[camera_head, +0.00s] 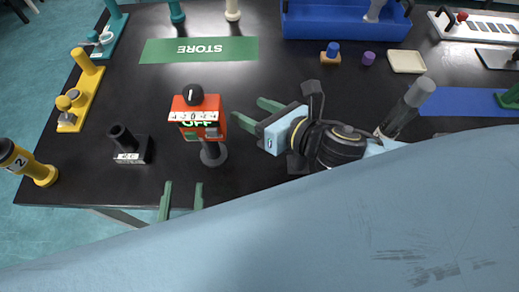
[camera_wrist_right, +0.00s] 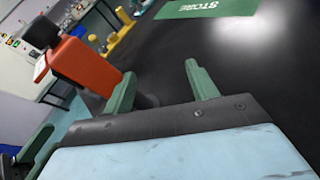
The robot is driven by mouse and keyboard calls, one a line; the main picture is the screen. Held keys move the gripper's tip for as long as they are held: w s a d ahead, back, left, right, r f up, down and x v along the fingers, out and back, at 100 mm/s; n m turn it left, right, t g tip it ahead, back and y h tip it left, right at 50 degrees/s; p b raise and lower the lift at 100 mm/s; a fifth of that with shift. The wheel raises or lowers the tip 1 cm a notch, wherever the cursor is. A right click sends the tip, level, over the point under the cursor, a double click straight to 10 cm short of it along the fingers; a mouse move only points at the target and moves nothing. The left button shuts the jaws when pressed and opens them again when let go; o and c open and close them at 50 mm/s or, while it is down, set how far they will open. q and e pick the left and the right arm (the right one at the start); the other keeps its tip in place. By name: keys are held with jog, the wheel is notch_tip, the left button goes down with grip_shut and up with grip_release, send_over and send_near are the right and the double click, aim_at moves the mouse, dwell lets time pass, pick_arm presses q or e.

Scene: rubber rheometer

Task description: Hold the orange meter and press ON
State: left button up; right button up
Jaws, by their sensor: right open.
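The orange meter (camera_head: 182,104) stands upright on a round dark stand in the head view. It has a black knob on top, a white scale strip and a panel reading OFF. My right gripper (camera_head: 247,109) is open just right of the meter, its green fingers pointing at it, with no contact visible. In the right wrist view the meter (camera_wrist_right: 90,62) is at the left, outside the open, empty fingers (camera_wrist_right: 158,76). My left gripper (camera_head: 181,188) is open and empty in front of the meter, near the table's front edge. My pale blue arm hides its rear.
A black socket block (camera_head: 131,150) stands left of the meter, with a yellow numbered cylinder (camera_head: 30,165) and yellow fixture (camera_head: 80,95) farther left. The green STORE mat (camera_head: 160,52) lies behind, bare. A blue tray (camera_head: 345,29) stands at the back right.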

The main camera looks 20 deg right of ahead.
aim_at(217, 147)
jog(key=s+f+n+g, duration=0.1)
jog(key=s+n, duration=0.1)
jog(key=s+a+f+n+g+y, duration=0.1)
jog(key=s+n, duration=0.1)
jog(key=s, duration=0.1)
jog(key=s+a+f+n+g+y, duration=0.1)
jog(key=s+n, duration=0.1)
jog(key=s, duration=0.1)
jog(key=shift+s+f, duration=0.15)
jog(key=shift+s, duration=0.1)
jog(key=x, duration=1.3)
jog(key=shift+w+a, duration=0.15)
jog(key=shift+a, duration=0.15)
jog(key=c, duration=1.1)
pick_arm(q)
grip_shut()
pick_arm(e)
jog(key=shift+c, duration=0.5)
